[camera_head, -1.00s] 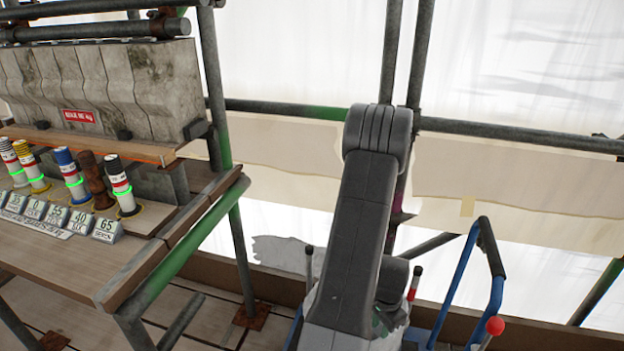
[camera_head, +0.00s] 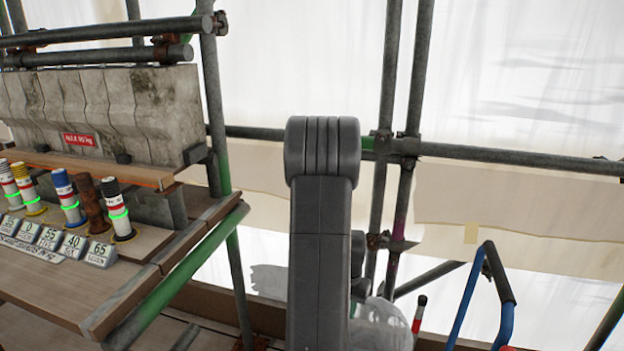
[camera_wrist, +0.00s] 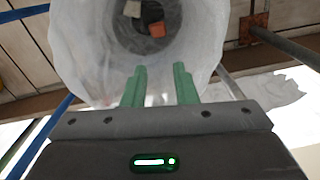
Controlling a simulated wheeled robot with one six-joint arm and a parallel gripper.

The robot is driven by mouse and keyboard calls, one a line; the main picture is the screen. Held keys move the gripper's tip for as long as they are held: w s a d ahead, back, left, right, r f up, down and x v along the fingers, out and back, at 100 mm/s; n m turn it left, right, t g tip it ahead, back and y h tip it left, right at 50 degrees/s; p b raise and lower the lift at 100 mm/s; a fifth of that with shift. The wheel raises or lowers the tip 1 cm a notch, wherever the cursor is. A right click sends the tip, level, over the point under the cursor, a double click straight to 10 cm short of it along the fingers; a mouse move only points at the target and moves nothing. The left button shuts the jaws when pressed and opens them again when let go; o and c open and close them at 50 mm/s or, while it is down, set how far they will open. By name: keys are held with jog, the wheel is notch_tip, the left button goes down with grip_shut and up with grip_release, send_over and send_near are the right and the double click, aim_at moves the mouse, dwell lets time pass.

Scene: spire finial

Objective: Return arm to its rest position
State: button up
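My gripper (camera_wrist: 160,88) shows in the wrist view as two green fingers standing apart with nothing between them. The fingers point toward a translucent whitish bag or bin (camera_wrist: 85,50), and its round opening shows small pale and orange pieces deep inside. In the head view my grey arm stands upright in the middle, and its raised joint hides part of the scaffold behind it. My gripper does not show in the head view.
At left, a wooden bench (camera_head: 60,285) bears several banded cylinders and numbered labels (camera_head: 65,243). A grey stone block (camera_head: 100,110) sits above. Scaffold poles (camera_head: 400,100) stand behind my arm. A blue rail (camera_head: 468,300) is at lower right.

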jog(key=w+a+r+n+b, duration=0.1)
jog(key=w+a+n, duration=0.1)
jog(key=a, duration=0.2)
jog(key=w+a+r+n+b, duration=0.1)
jog(key=w+a+r+n, duration=0.1)
jog(key=a, duration=0.3)
jog(key=shift+w+r+n, duration=0.2)
jog(key=shift+r+n, duration=0.05)
jog(key=shift+n, duration=0.25)
